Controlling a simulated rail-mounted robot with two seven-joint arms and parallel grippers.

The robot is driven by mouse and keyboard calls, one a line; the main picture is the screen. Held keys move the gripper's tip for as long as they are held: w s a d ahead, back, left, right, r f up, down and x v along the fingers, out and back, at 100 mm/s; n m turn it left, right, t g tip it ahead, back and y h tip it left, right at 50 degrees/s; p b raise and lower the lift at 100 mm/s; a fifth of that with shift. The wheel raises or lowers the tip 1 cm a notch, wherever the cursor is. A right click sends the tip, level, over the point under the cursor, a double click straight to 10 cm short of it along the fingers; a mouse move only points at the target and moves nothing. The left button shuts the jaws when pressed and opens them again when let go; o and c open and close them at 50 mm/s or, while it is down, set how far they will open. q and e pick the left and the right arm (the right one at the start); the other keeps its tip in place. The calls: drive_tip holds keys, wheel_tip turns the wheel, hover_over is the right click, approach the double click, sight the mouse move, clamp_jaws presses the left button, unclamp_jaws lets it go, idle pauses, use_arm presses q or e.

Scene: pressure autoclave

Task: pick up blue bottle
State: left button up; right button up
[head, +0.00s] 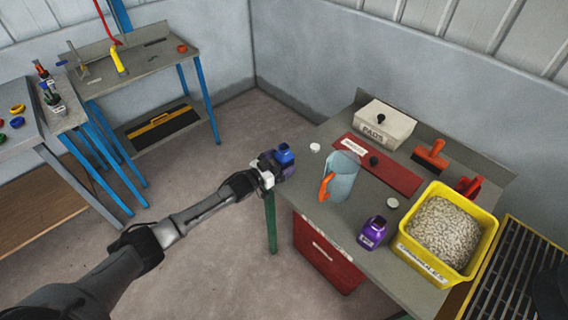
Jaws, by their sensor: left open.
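The blue bottle (285,154) stands at the left edge of the grey workbench (392,272). My left gripper (270,168) reaches in from the left and is right at the bottle, with its jaws open. The gripper covers part of the bottle's left side, and I cannot tell whether the fingers touch it or sit around it. My right gripper is not in view.
A clear jug with an orange handle (341,178) stands right of the blue bottle. Open floor lies left.

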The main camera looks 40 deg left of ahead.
use_arm(q)
drive_tip(key=shift+w+d, duration=0.15)
drive_tip(key=shift+w, duration=0.75)
drive_tip(key=c, duration=1.2)
